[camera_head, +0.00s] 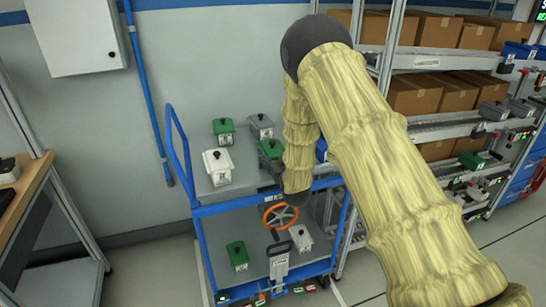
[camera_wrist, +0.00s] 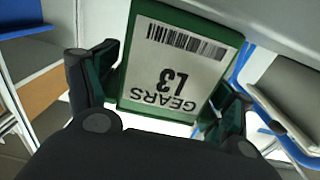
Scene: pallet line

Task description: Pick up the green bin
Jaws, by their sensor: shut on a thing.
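The green bin (camera_wrist: 230,40) fills the middle of the wrist view. Its white label faces the camera and reads "GEARS L3" upside down, under a barcode. My gripper (camera_wrist: 170,82) has a dark finger on each side of the bin and is shut on it. In the head view my pale-sleeved arm crosses the middle right.
A blue-framed cart (camera_head: 262,198) holds several green, grey and white housings on two levels. A shelf rack (camera_head: 440,125) with cardboard boxes stands right. A wooden-topped bench (camera_head: 25,195) stands left. Open floor shows between bench and cart.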

